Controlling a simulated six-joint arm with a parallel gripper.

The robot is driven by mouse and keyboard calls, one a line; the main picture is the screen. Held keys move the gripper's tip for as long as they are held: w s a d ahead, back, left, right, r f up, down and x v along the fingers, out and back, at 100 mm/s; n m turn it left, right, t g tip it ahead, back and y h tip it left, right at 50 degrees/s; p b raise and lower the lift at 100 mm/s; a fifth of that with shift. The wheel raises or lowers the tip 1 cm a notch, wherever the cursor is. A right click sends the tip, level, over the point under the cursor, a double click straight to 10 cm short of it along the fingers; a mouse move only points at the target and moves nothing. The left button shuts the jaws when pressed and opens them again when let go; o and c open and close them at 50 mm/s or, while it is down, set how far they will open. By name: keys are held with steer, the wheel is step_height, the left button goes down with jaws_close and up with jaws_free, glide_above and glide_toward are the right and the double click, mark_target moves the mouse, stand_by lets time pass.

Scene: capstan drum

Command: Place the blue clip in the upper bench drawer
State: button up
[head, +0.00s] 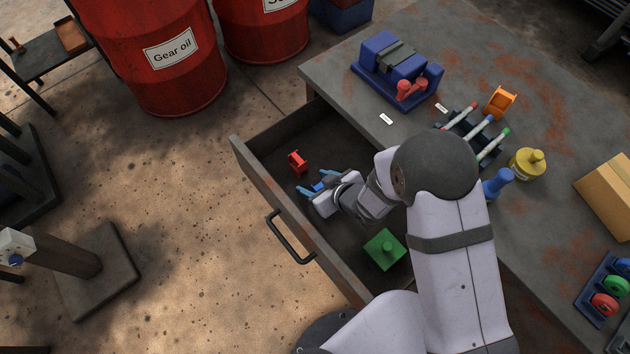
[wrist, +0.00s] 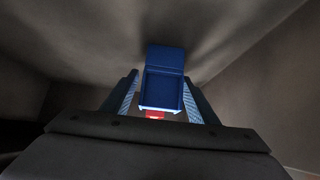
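My gripper (head: 317,182) reaches low into the open drawer (head: 281,206) of the bench, its fingers pointing toward the upper left. The blue clip (wrist: 163,82) sits between my two fingertips in the wrist view, its sides against or very near them. It looks held; its underside and any contact with the drawer floor are hidden. In the head view only a small blue part of the clip (head: 319,186) shows between the fingers. A red clip (head: 297,162) lies in the drawer just beyond the fingertips. A bit of red (wrist: 155,115) shows below the blue clip in the wrist view.
A green block with a knob (head: 385,249) is in the drawer's near part. The drawer front (head: 262,194) and side walls surround my gripper. The bench top (head: 351,92) holds a blue vise-like block (head: 392,70), a pen rack, an orange clip (head: 500,102) and a yellow weight (head: 527,164).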

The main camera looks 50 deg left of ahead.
steer(key=shift+d+r, duration=0.1)
steer(key=shift+r, duration=0.2)
steer(key=v, duration=1.1)
steer(key=shift+d+r, duration=0.2)
steer(key=shift+d, duration=0.05)
